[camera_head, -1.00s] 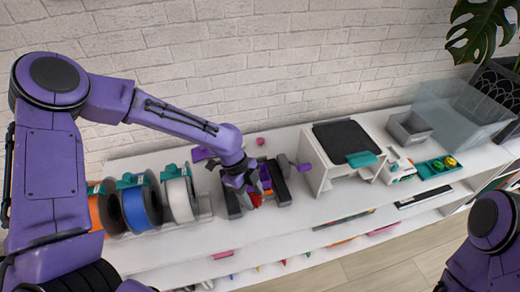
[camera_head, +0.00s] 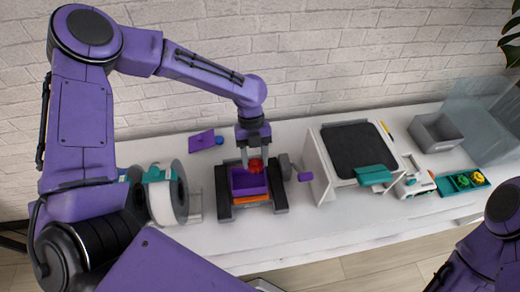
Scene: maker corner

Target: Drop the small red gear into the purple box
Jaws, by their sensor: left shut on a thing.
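The small red gear (camera_head: 256,165) is between the fingers of my left gripper (camera_head: 254,163), which is shut on it and points down. The fingers partly cover it. The purple box (camera_head: 248,191) is open at the top and sits between the two dark tracks of a small tracked vehicle (camera_head: 224,190). The gear appears over the back part of the box opening; the exact height above it is hard to tell. My right gripper is out of view; only part of my right arm shows at the right edge.
A white filament spool (camera_head: 161,203) stands left of the vehicle. A white printer-like frame (camera_head: 320,165), a grey bin (camera_head: 436,132) and a teal tray (camera_head: 462,181) stand to the right.

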